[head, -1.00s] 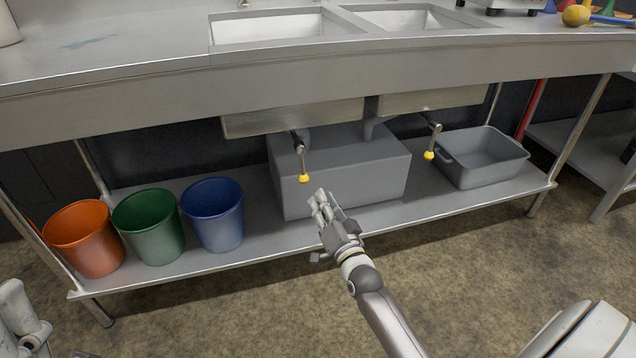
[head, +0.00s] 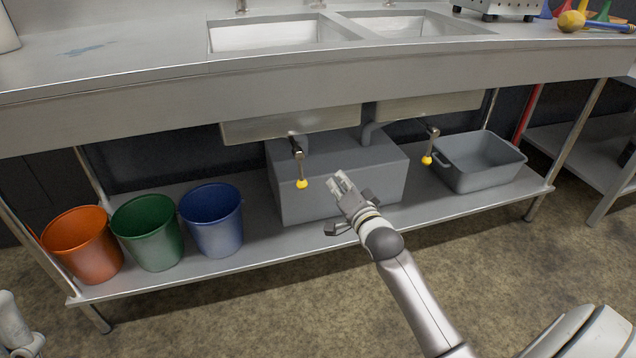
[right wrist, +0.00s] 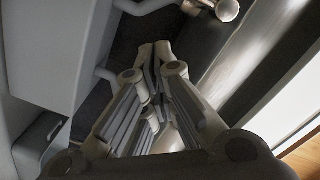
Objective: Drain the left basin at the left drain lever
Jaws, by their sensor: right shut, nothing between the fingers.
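The left basin (head: 265,36) is set in the steel counter, its steel underside (head: 290,124) showing below. The left drain lever (head: 299,168) hangs down beneath it, with a yellow ball at its end. My right gripper (head: 341,182) is shut and empty, apart from the lever and to the right of its ball. Its closed fingers also show in the right wrist view (right wrist: 158,62). A pale round knob (right wrist: 227,10) is at that view's top edge; I cannot tell whether it is this lever's. My left gripper is not clearly in view.
A right drain lever (head: 429,146) hangs under the right basin (head: 412,24). A grey box (head: 350,165) stands behind my right gripper on the lower shelf. Orange (head: 84,245), green (head: 148,232) and blue (head: 212,220) buckets stand left; a grey tub (head: 480,165) stands right.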

